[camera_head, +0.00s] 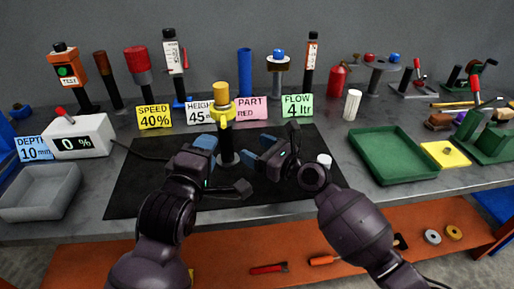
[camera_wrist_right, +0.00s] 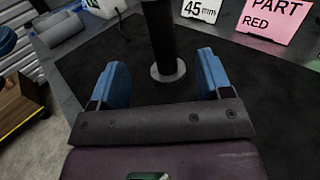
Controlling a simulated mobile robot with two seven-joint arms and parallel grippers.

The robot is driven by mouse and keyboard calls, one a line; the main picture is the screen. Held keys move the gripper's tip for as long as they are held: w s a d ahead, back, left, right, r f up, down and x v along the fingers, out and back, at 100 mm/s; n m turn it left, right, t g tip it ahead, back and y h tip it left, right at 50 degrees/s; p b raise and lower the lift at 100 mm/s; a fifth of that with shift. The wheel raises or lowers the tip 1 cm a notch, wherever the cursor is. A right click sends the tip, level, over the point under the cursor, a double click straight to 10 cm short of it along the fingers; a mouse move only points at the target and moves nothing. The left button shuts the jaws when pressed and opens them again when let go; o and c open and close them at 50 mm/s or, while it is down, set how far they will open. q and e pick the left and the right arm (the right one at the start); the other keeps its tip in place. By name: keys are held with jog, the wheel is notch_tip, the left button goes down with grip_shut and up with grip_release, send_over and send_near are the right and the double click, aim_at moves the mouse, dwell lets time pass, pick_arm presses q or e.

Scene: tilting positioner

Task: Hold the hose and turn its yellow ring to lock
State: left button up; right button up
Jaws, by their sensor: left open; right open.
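A yellow hose end (camera_head: 220,92) stands upright with a wider yellow ring (camera_head: 222,114) below it, on a dark post (camera_head: 226,145) with a round foot on the black mat (camera_head: 130,185). My left gripper (camera_head: 217,160) is open and empty, low at the left of the post. My right gripper (camera_head: 257,149) is open and empty, to the right of the post. In the right wrist view, my right gripper (camera_wrist_right: 163,80) has its blue fingers spread wide. The dark post (camera_wrist_right: 162,35) and its grey foot show beyond the fingertips. The ring is out of that view.
A row of label cards, with a pink card (camera_head: 250,111), stands behind the post. A white display box (camera_head: 78,136) and grey tray (camera_head: 38,194) are at left. A green tray (camera_head: 393,155) and yellow block (camera_head: 445,155) are at right. Several tools stand along the back.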

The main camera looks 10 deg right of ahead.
aim_at(230, 135)
jog(key=x, duration=1.1)
jog(key=shift+c, duration=0.3)
